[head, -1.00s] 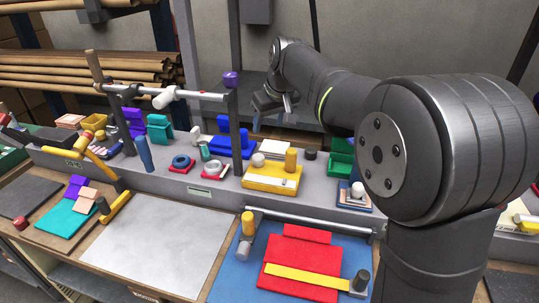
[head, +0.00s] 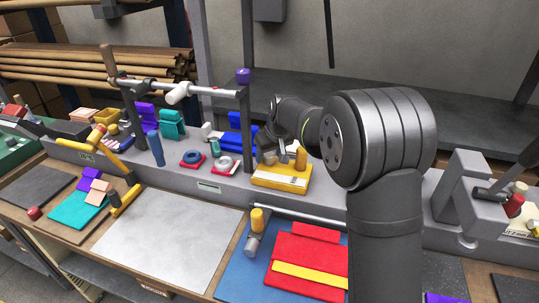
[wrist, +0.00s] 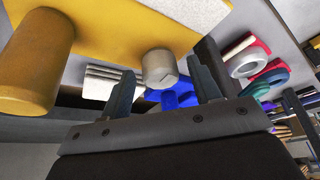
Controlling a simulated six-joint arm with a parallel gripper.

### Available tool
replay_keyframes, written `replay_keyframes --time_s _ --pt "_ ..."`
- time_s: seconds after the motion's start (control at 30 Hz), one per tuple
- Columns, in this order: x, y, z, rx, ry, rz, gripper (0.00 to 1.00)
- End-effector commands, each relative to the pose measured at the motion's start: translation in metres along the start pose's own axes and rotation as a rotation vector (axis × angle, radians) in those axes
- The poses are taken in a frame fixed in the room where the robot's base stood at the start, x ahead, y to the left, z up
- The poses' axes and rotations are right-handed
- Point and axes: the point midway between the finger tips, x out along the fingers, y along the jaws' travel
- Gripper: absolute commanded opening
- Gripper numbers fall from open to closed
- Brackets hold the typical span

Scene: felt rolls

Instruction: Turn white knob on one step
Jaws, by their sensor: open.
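The white knob (wrist: 160,68) is a short round cylinder with a mark on its end, on a yellow base (wrist: 130,25). In the wrist view it lies between the two fingers of my gripper (wrist: 162,86), a little beyond their tips, with gaps on both sides. My gripper is open and holds nothing. A thick yellow cylinder (wrist: 38,60) stands on the same base, left of the knob. In the head view the base (head: 280,181) sits on the grey ledge, and my gripper (head: 272,150) is low over its back part, partly hiding the knob.
Red pads with rings (head: 225,164) lie left of the base, and blue blocks (head: 240,135) stand behind it. A grey post with a rail (head: 205,92) rises to the left. A red and yellow felt stack (head: 308,262) lies in front.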

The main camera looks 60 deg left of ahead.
Motion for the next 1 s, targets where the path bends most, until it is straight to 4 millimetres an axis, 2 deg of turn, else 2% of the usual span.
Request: replay_keyframes --time_s 0.37,0.5,0.6,0.77,1.0 --pt "0.0053 -0.0002 0.0000 0.000 0.000 0.000 0.55" --pt "0.0052 -0.0002 0.0001 0.000 0.000 0.000 0.27" --pt "0.0052 -0.0001 0.0001 0.000 0.000 0.000 0.12" --pt "0.0052 -0.0005 0.0002 0.017 -0.002 0.007 0.12" --pt "0.0057 -0.0021 0.0005 0.144 -0.005 0.060 0.12"
